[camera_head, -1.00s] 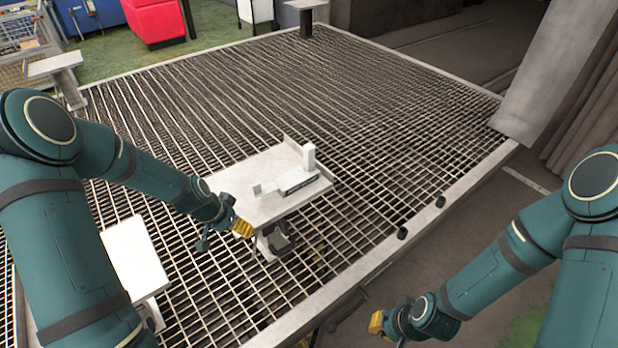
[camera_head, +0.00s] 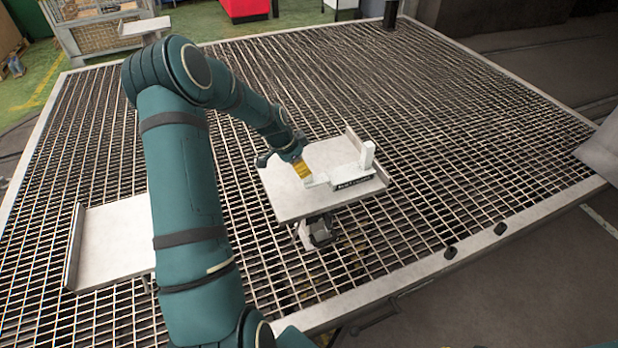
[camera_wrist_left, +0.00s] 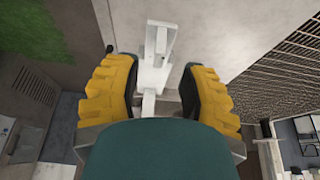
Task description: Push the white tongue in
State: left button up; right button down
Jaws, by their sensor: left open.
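A white device with an upright block (camera_head: 367,156) and a dark-lettered side (camera_head: 352,184) stands on a small pale table (camera_head: 290,205). The white tongue (camera_head: 320,178) is at its left end, partly hidden by my left gripper (camera_head: 303,171). This gripper has yellow fingertips and is just left of the tongue, low over the tabletop. In the left wrist view the yellow fingers (camera_wrist_left: 160,95) are apart. The white device (camera_wrist_left: 155,60) lies ahead of them, and a narrow white part of it reaches into the gap. I cannot tell whether they touch. My right gripper is out of view.
The small table has a raised rim at its far right. A second pale table (camera_head: 115,240) stands at the left, partly behind my left arm. Metal grating (camera_head: 440,150) surrounds both. A wire crate (camera_head: 105,40) and a red box (camera_head: 245,8) are at the back.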

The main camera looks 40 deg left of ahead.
aim_at(308, 182)
pick_arm(q)
jog(key=x, duration=0.6)
jog(key=shift+w+f+b, duration=0.1)
jog(key=shift+f+b, duration=0.05)
jog(key=shift+b, duration=0.2)
jog(key=shift+d, duration=0.1)
grip_shut()
